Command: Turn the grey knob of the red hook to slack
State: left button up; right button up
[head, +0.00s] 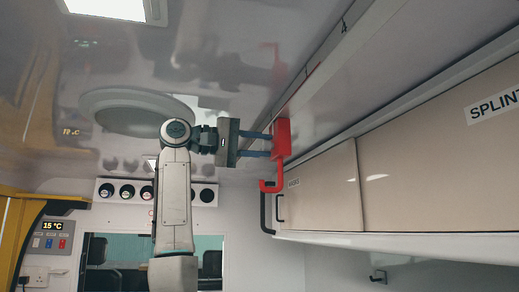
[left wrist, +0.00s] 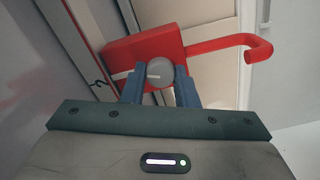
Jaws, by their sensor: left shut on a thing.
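The red hook (head: 282,138) is mounted high by the ceiling rail, with its curved arm hanging below its block in the head view. In the left wrist view the red hook (left wrist: 222,46) shows its block at left and its bent arm reaching right. The grey knob (left wrist: 158,73) sits on the block's face, with a pale line mark on it. My left gripper (head: 270,144) reaches up to the block. In the left wrist view its two blue fingers (left wrist: 159,88) are on either side of the knob, shut on it. My right gripper is not in view.
Beige overhead cabinets (head: 430,150) run along the right, one labelled SPLINT. A black handle (head: 265,212) stands beside the hook's lower end. A round ceiling fitting (head: 135,105) is at the left. A panel with several round vents (head: 125,191) is at the back.

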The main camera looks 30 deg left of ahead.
pick_arm(q)
jog(key=shift+n, duration=0.5)
jog(key=o, duration=1)
jog(key=shift+c, duration=0.2)
jog(key=shift+a, duration=0.1)
jog(key=shift+s+a+f+b, duration=0.1)
jog(key=shift+s+a+b, duration=0.1)
jog(key=shift+s+b, duration=0.2)
jog(key=b+v, duration=0.3)
jog(key=v, duration=0.6)
jog(key=shift+s+a, duration=0.3)
